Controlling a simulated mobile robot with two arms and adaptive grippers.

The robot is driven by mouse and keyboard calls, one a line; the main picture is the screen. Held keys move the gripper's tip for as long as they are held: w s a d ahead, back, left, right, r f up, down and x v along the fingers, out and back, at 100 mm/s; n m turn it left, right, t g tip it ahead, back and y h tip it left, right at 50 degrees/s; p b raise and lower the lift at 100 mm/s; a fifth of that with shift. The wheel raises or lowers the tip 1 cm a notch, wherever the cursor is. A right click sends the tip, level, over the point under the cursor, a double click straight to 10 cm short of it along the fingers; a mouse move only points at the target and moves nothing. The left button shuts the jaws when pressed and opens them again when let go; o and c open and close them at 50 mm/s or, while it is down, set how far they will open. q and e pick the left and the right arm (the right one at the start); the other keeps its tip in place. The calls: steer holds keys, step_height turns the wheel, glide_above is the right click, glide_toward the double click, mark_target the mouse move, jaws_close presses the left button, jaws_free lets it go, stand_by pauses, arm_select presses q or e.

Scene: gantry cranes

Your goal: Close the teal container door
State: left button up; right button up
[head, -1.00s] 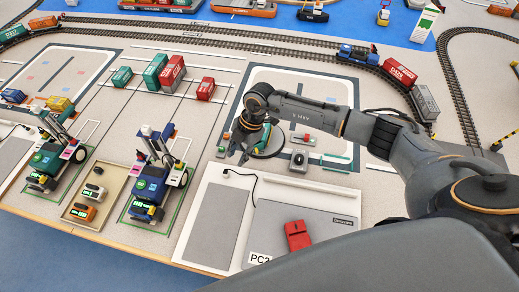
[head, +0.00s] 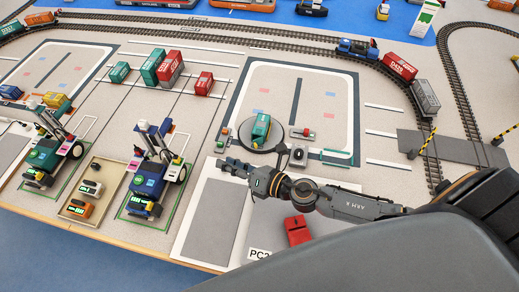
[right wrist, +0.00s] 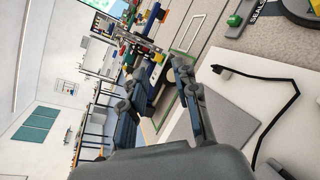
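A teal container (head: 262,127) sits on a dark round turntable (head: 247,145), right of centre in the head view. I cannot tell from this view whether its door is open or shut. My right gripper (head: 219,165) is just below and left of the turntable, over the upper edge of the white panel, apart from the container. In the right wrist view, the fingers of my right gripper (right wrist: 156,75) are spread with nothing between them. That view shows only part of the turntable (right wrist: 302,12) at its top right corner; the teal container is not seen there. My left gripper is not in view.
A red object (head: 298,230) lies on the white panel under my right arm. Model cranes (head: 150,180) stand left. More containers (head: 171,68) and railway tracks lie behind.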

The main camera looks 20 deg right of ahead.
mark_target(257, 147)
steer(key=s+d+f+h, duration=0.1)
steer(key=s+d+h, duration=0.1)
steer(key=d, duration=0.2)
steer(key=s+d+f+n+h, duration=0.1)
steer(key=s+d+h, duration=0.1)
steer(key=d+h, duration=0.1)
steer(key=s+d+f+n+h, duration=0.1)
steer(key=d+f+h, duration=0.1)
steer(key=d, duration=0.3)
steer(key=shift+s+d+t+h, duration=0.2)
steer(key=shift+s+t+h, duration=0.15)
steer(key=shift+h, duration=0.25)
steer(key=x, duration=1.3)
steer(key=shift+w+f, duration=0.2)
steer(key=shift+w, duration=0.1)
steer(key=shift+c, duration=0.4)
jaws_close()
